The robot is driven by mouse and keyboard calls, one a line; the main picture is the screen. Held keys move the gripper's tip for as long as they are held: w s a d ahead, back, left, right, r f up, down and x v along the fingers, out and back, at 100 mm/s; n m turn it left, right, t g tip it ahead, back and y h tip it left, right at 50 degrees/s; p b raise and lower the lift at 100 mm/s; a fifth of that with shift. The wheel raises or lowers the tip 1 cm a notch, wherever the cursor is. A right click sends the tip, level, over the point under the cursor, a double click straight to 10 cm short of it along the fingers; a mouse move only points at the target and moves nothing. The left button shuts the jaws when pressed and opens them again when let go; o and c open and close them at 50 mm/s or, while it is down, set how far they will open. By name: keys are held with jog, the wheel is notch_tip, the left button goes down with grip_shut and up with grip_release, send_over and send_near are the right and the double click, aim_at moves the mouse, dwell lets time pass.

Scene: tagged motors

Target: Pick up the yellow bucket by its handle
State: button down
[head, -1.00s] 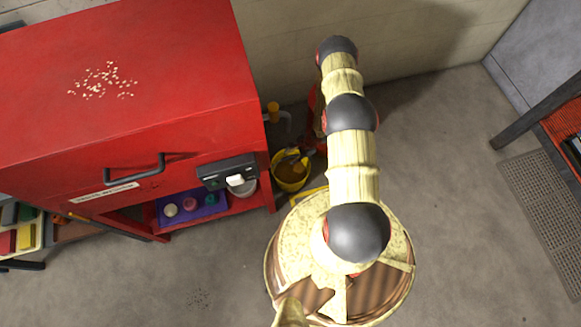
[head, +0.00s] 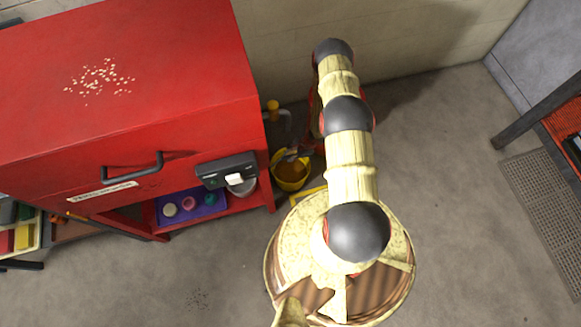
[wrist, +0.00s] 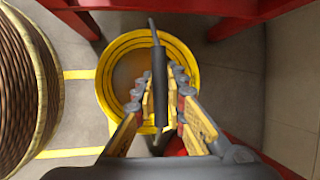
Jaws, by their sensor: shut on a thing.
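The yellow bucket (head: 291,174) stands on the floor beside the red cabinet, and brownish contents show inside it. In the wrist view the bucket (wrist: 107,82) lies below my gripper, with its round rim in sight. Its dark handle grip (wrist: 159,85) runs across the bucket's mouth, between my fingers. My gripper (wrist: 162,100) is shut on the handle, with a finger on each side of it. In the head view my gripper (head: 299,153) is small and partly hidden at the bucket's far right edge. I cannot tell whether the bucket touches the floor.
The red cabinet (head: 120,80) stands close on the left, with a purple tray (head: 185,209) on its lower shelf. Open floor (head: 460,200) lies to the right.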

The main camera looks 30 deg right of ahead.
jog(key=shift+w, duration=0.1)
dwell(0.4)
jog(key=shift+r, duration=0.15)
jog(key=shift+r+p, duration=0.85)
jog(key=shift+r, duration=0.4)
jog(key=s+r+p, duration=0.7)
jog(key=s+r, duration=0.6)
jog(key=s, duration=0.1)
jog(key=shift+a+r, duration=0.15)
jog(key=shift+a, duration=0.3)
